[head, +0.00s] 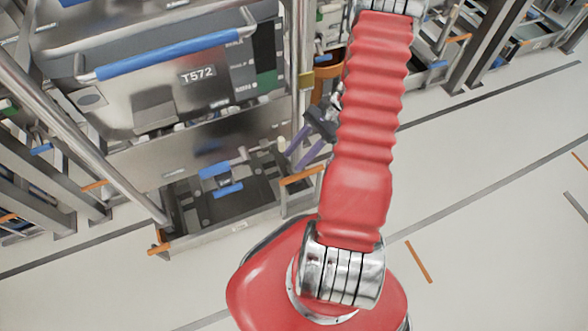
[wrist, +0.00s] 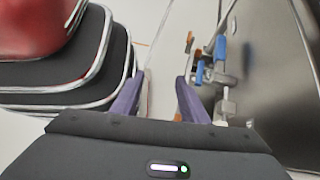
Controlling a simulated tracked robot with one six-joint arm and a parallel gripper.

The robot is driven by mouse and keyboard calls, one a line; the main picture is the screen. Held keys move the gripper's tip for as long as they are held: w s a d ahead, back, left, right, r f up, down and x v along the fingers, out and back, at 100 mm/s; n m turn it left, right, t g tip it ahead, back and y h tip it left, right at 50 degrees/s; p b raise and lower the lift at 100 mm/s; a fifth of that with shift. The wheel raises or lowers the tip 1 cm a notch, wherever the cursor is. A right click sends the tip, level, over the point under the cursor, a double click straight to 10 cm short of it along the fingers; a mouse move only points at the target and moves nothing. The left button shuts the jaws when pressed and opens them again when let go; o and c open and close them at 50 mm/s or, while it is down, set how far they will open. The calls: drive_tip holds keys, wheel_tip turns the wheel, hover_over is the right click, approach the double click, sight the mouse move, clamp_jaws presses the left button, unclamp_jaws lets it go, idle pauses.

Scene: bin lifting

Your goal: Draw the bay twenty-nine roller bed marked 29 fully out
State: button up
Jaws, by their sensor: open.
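A low, dark roller bed (head: 262,212) lies at floor level under the bin marked T572, with orange pieces at its front corners. A blue handle (head: 228,190) sits on it. No 29 marking is readable, so I cannot tell whether this is bay twenty-nine's bed. My gripper (head: 306,154) has purple fingers and hangs right of the bin, above the bed's right side, partly hidden by my arm. In the wrist view the fingers (wrist: 157,92) are apart, with nothing between them. Blue parts (wrist: 220,48) show beyond the right finger, apart from it.
The steel bin marked T572 (head: 165,100) with a blue bar (head: 168,55) stands in the rack above the bed. A rack post (head: 303,60) stands close to my gripper. Other racks (head: 480,45) stand behind. The pale floor (head: 490,170) at right is largely clear.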

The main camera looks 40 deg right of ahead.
drive_tip(key=s+d+f+m+t+h, duration=0.1)
drive_tip(key=d+f+m+t+h, duration=0.1)
drive_tip(key=f+m+t, duration=0.4)
drive_tip(key=s+d+f+m+t+h, duration=0.2)
drive_tip(key=f+m+t, duration=0.4)
drive_tip(key=f+m, duration=0.8)
drive_tip(key=s+d+f+m+t+h, duration=0.1)
drive_tip(key=d+f+m+t+h, duration=0.3)
drive_tip(key=f+m+t, duration=0.3)
wheel_tip(320, 180, down, 3)
drive_tip(key=m, duration=0.5)
drive_tip(key=shift+s, duration=0.25)
drive_tip(key=shift+w, duration=0.2)
drive_tip(key=w+a+r, duration=0.1)
drive_tip(key=w+r, duration=0.1)
drive_tip(key=w, duration=1.1)
drive_tip(key=shift+a+r, duration=0.2)
drive_tip(key=shift+a, duration=0.15)
drive_tip(key=shift+c, duration=0.4)
clamp_jaws()
